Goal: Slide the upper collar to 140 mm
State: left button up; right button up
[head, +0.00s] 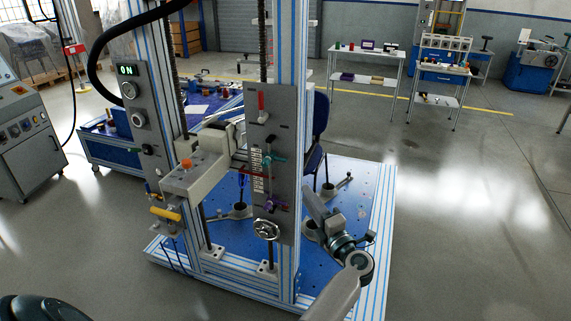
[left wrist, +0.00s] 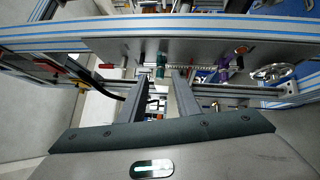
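The upper collar (head: 270,160) is teal and sits partway up the grey upright panel (head: 286,120), beside a pale scale strip (head: 257,172). It also shows in the left wrist view (left wrist: 161,66). A purple lower collar (head: 270,205) sits lower on the panel and shows to the right in the left wrist view (left wrist: 224,68). The scale figures are too small to read.
A red handle (head: 262,104) is above the collars and a handwheel (head: 266,230) below. A beige block with an orange knob (head: 187,163) juts out left of the panel. The striped frame stands on a blue base plate (head: 365,205). Floor to the right is clear.

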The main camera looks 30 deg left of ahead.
aim_at(283, 161)
pick_arm(q)
jog(key=shift+a, duration=0.1)
